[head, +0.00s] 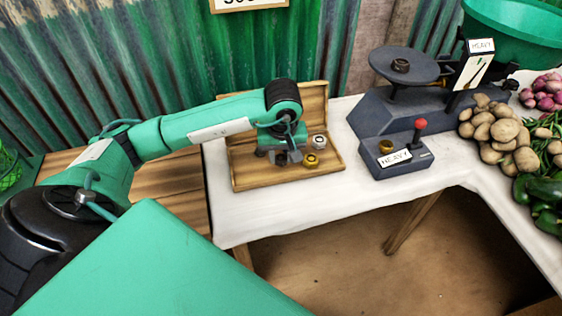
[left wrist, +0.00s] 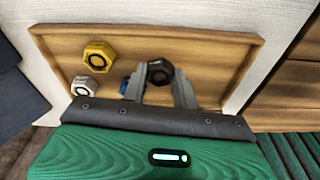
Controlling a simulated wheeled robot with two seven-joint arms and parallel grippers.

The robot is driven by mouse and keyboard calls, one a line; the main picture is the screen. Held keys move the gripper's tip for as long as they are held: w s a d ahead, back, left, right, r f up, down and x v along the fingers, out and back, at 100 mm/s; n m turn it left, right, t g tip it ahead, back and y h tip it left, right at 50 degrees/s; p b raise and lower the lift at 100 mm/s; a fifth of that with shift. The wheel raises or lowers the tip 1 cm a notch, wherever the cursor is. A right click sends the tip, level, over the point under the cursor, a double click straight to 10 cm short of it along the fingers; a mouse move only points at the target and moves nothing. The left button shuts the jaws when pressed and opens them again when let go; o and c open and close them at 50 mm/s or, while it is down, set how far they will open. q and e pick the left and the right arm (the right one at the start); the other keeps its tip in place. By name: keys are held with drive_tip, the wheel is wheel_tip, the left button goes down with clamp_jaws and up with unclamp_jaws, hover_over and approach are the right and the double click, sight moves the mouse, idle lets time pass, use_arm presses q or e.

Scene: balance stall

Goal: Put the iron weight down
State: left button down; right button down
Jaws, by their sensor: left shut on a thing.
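My left gripper (head: 287,158) is low over the wooden tray (head: 240,182) and shut on the dark iron weight. In the left wrist view the iron weight (left wrist: 160,71) is between the two fingers of the gripper (left wrist: 160,82), inside the outline of the tray (left wrist: 210,42). I cannot tell whether its base touches the tray floor. In the head view the gripper mostly hides it. A gold weight (head: 311,160) and a silver-white weight (head: 319,141) stand in the tray beside the gripper. A blue thing (left wrist: 124,86) shows partly behind one finger. My right gripper is not in view.
A grey balance (head: 405,110) stands right of the tray, with a dark weight (head: 401,65) on its pan. Its front box (head: 398,160) has a HEAVY label, a brass knob-like piece and a red-knobbed lever. Potatoes (head: 495,130) lie farther right. White cloth (head: 275,210) is clear before the tray.

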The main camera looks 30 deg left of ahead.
sight(281, 160)
use_arm(q)
wheel_tip(281, 160, down, 3)
drive_tip(key=shift+r, duration=0.1)
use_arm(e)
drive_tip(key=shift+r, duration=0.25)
use_arm(q)
drive_tip(key=shift+f, duration=0.2)
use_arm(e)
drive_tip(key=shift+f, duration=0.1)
use_arm(q)
drive_tip(key=c, duration=1.3)
unclamp_jaws()
drive_tip(key=shift+c, duration=0.2)
drive_tip(key=shift+o, duration=1.3)
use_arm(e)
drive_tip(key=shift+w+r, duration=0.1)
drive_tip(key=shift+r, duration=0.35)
use_arm(q)
drive_tip(key=shift+r, duration=0.15)
